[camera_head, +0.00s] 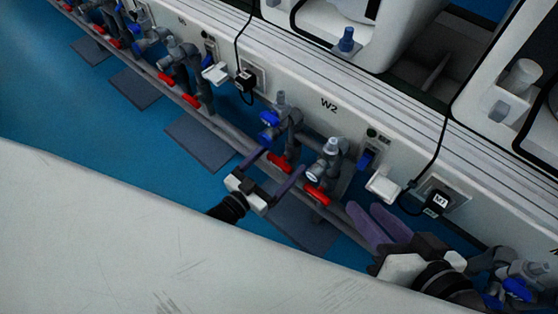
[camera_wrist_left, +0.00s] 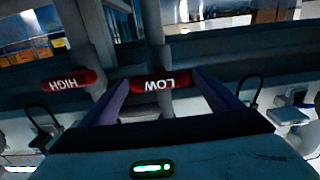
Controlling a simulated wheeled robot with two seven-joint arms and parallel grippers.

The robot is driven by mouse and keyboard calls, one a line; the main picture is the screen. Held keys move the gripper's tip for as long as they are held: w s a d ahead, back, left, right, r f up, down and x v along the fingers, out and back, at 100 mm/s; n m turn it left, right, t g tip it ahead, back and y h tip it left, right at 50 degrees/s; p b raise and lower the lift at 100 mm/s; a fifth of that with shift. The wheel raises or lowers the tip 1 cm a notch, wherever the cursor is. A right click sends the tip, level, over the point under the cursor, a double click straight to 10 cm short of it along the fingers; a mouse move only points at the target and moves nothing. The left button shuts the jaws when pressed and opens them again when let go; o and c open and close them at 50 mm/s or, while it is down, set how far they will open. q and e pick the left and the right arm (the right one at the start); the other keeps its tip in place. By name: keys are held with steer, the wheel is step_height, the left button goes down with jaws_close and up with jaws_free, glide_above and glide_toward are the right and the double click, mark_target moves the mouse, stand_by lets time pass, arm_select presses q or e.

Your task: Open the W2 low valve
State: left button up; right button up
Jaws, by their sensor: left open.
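The red LOW handle (camera_wrist_left: 152,82) is between the two fingertips of my open left gripper (camera_wrist_left: 160,85) in the left wrist view, its lettering upside down. I cannot tell whether the fingers touch it. In the head view, my left gripper (camera_head: 280,162) reaches the W2 pipework from the front, fingers spread around the left red handle (camera_head: 280,164). The red HIGH handle (camera_wrist_left: 68,80) is left of the gripper in the wrist view; the right red handle (camera_head: 317,195) in the head view fits it. My right gripper (camera_head: 372,210) is at the lower right, its fingers close together, clear of the W2 handles.
The W2 label (camera_head: 329,104) is on the white bench wall. A blue handle (camera_head: 269,118) is just above the left gripper. A grey pipe (camera_head: 222,133) runs along the row. A white panel (camera_head: 110,230) fills the lower left. Black cables hang on the wall.

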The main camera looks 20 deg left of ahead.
arm_select(q)
steer(key=c, duration=1.1)
steer(key=shift+o, duration=0.2)
steer(key=shift+n, duration=0.4)
steer(key=n, duration=0.3)
steer(key=shift+a+n, duration=0.15)
steer(key=shift+n, duration=0.15)
steer(key=n, duration=0.4)
steer(key=shift+a+f+n, duration=0.15)
steer(key=shift+f+n, duration=0.05)
steer(key=shift+n, duration=0.1)
steer(key=n, duration=0.4)
steer(key=shift+w+a+f, duration=0.1)
steer(key=shift+f, duration=0.05)
steer(key=shift+f+n, duration=0.15)
steer(key=shift+n, duration=2.35)
